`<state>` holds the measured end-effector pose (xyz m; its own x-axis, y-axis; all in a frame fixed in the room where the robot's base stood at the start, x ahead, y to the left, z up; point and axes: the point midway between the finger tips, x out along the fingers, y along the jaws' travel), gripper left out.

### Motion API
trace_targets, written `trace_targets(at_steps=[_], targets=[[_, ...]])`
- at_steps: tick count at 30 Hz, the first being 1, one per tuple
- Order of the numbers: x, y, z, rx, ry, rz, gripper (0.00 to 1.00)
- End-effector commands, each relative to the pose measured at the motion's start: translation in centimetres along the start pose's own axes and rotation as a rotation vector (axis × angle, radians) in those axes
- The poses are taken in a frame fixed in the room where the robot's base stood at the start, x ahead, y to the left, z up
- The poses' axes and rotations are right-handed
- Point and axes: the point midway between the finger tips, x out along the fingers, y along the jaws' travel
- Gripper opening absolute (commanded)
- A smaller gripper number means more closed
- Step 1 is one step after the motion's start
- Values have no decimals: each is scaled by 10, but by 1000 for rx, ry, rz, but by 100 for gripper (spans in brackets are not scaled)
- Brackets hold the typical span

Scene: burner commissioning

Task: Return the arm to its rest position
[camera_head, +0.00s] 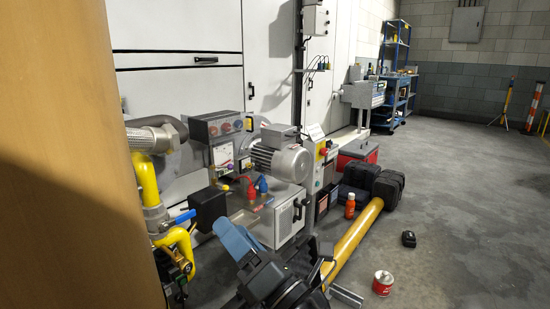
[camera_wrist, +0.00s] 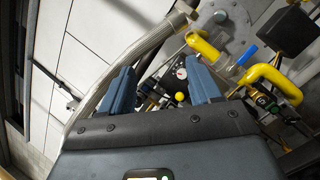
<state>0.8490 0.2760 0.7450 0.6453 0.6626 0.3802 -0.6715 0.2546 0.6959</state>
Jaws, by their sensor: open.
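My gripper shows in the wrist view (camera_wrist: 160,88) with its two blue-grey fingers spread apart and nothing between them. Behind the gap are a pressure gauge (camera_wrist: 181,73) and a small yellow knob (camera_wrist: 180,96) on the burner's gas train. In the head view part of my arm (camera_head: 275,280) shows low in the middle, with a blue-grey finger (camera_head: 236,244) pointing up and left in front of the burner housing (camera_head: 290,222). The other finger cannot be made out in the head view.
Yellow gas pipes (camera_head: 148,180) and a blue-handled valve (camera_head: 178,220) stand close on the left. A red-and-white can (camera_head: 382,283), an orange bottle (camera_head: 350,206) and black cases (camera_head: 384,186) are on the floor. Open floor lies to the right.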

Motion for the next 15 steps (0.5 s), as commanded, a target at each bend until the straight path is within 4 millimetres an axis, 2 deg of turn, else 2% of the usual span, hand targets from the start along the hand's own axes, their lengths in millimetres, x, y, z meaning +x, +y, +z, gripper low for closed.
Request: trace_targets(at_steps=[3, 8, 15], targets=[[-24, 14, -8, 254, -102, -6, 63], [-64, 24, -16, 572, -236, -22, 63], [-144, 30, -30, 1000, -437, -57, 63]])
